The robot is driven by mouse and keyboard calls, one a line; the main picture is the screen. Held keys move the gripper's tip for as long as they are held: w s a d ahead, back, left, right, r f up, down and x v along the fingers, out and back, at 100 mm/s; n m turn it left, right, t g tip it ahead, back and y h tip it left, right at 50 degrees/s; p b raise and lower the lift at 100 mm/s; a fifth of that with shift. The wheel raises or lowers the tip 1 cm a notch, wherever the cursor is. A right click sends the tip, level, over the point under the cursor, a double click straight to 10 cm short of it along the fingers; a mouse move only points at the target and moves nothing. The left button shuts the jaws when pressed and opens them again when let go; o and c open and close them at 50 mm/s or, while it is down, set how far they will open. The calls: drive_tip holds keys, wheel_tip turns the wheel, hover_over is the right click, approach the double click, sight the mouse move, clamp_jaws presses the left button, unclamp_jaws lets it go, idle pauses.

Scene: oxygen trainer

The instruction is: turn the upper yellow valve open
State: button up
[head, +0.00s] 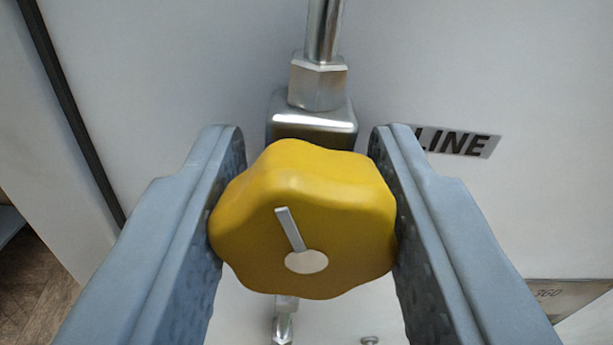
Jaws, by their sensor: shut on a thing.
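A yellow lobed valve knob (340,215) fills the middle of the head view. Its face has a white round hub and a pale pointer that points up and slightly left. My gripper (305,210) is shut on the knob, with one grey finger against its left side and the other against its right side. Behind the knob is a metal valve body (313,120) with a nut and a pipe going up. Most of the valve body is hidden by the knob.
A pale panel (480,60) stands behind the valve. A label (458,143) reading "LINE" is partly covered by my right finger. A plate (570,297) shows at lower right. A dark vertical strip (75,115) and brown floor (35,285) are at left.

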idle(0.4)
drive_tip(key=o, duration=1)
drive_tip(key=s+d, duration=0.1)
drive_tip(key=s, duration=1.6)
drive_tip(key=shift+s+d, duration=0.2)
